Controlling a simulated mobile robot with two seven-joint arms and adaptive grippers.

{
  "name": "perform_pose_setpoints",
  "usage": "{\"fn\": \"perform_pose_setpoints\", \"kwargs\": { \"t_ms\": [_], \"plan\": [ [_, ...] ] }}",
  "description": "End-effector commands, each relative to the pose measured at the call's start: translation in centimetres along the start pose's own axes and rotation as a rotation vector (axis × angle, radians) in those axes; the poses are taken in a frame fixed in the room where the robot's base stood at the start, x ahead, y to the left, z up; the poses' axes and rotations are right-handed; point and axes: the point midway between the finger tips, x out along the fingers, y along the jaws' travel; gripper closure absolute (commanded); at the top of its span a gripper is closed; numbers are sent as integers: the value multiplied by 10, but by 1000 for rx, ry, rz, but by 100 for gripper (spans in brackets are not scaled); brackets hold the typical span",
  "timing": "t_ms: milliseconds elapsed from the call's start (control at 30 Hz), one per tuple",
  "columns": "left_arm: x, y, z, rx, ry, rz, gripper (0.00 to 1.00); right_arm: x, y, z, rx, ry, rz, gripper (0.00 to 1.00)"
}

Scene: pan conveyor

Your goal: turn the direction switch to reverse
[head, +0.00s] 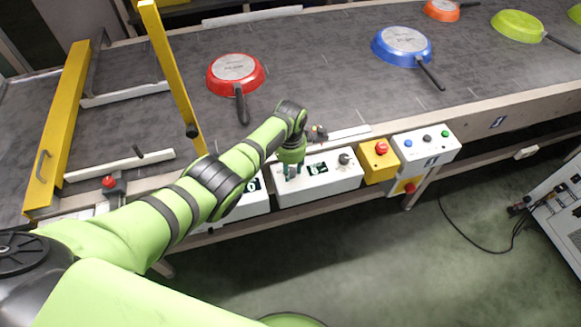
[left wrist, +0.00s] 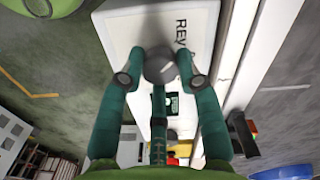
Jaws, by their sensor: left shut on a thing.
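The direction switch is a round grey knob (left wrist: 158,67) on a white control box (head: 335,183). In the left wrist view the box's sloping face carries black lettering that begins "REV" beside the knob. My left gripper (head: 291,172) is down at the left part of that box in the head view. In the head view the gripper hides the knob. I cannot tell which way the knob points. My right gripper is in neither view.
The same box has a second dark knob (head: 345,158). A yellow box with a red button (head: 381,148) and a white button box (head: 425,145) stand to the right. Pans, including a red one (head: 235,73) and a blue one (head: 402,45), lie on the conveyor (head: 320,75).

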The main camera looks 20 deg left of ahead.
Motion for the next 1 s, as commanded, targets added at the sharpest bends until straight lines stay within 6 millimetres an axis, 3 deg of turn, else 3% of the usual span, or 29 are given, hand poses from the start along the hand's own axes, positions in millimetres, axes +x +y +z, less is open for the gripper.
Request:
{"fn": "perform_pose_setpoints", "kwargs": {
  "t_ms": [300,333,367,767,1000],
  "plan": [
    [1,0,1,0,-4,2,98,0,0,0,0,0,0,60],
    [1,0,1,0,-4,2,54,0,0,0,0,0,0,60],
    [1,0,1,0,-4,2,42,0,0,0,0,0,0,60],
    [-2,0,0,1,0,0,42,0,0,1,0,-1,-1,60],
    [-26,-1,0,2,3,-1,42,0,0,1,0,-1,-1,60]
  ]
}}
